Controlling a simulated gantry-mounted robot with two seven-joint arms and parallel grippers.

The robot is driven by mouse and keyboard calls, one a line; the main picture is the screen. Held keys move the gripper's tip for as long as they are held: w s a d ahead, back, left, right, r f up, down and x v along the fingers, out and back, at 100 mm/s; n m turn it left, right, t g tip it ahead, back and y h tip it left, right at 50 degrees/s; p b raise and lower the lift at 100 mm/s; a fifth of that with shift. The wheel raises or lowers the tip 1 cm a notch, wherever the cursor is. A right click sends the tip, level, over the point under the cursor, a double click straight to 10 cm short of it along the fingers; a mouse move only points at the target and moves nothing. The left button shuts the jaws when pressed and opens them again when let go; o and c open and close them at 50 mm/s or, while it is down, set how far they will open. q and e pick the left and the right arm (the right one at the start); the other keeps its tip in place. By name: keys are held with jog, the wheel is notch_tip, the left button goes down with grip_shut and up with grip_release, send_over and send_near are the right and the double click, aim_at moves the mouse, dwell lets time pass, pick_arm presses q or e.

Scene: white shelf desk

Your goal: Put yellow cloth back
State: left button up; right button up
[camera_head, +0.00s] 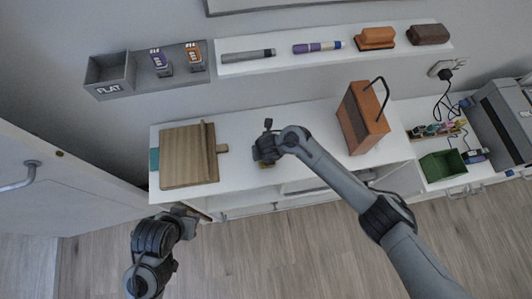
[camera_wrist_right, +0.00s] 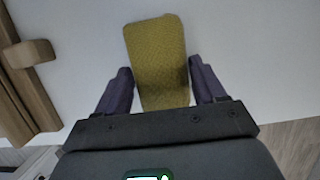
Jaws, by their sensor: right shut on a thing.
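The yellow cloth (camera_wrist_right: 158,50) is a small olive-yellow textured pad with rounded corners. My right gripper (camera_wrist_right: 160,82) is shut on it, one dark finger on each side, over the white desk top. In the head view my right gripper (camera_head: 264,152) is above the desk's middle, and only a sliver of the cloth (camera_head: 263,166) shows beneath it. My left gripper (camera_head: 184,214) is low at the desk's front left edge, away from the cloth; its jaws are not clear.
A wooden board (camera_head: 185,160) lies on the desk's left. An orange-brown box with a black handle (camera_head: 362,118) stands at right. The wall shelf (camera_head: 283,62) holds a grey cylinder, a purple marker and two brushes or blocks. A grey bin (camera_head: 108,76) marked FLAT is at left.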

jog(key=shift+f, duration=0.15)
jog(key=o, duration=0.9)
jog(key=shift+o, duration=0.2)
jog(key=s+a+r+m+y+p, duration=0.2)
jog(key=s+r+m+p, duration=0.5)
jog(key=r, duration=0.5)
jog(key=s+d+r+m+h, duration=0.1)
jog(key=s+d+r+m, duration=0.1)
jog(key=s+d+m, duration=0.6)
jog(key=s+d+r+m+h+b, duration=0.1)
jog(key=s+d+r+m, duration=0.2)
jog(key=s+d+m, duration=0.5)
jog(key=d+m, duration=0.7)
jog(key=m, duration=0.6)
jog(key=shift+s+d+r, duration=0.15)
jog(key=shift+s+d, duration=0.25)
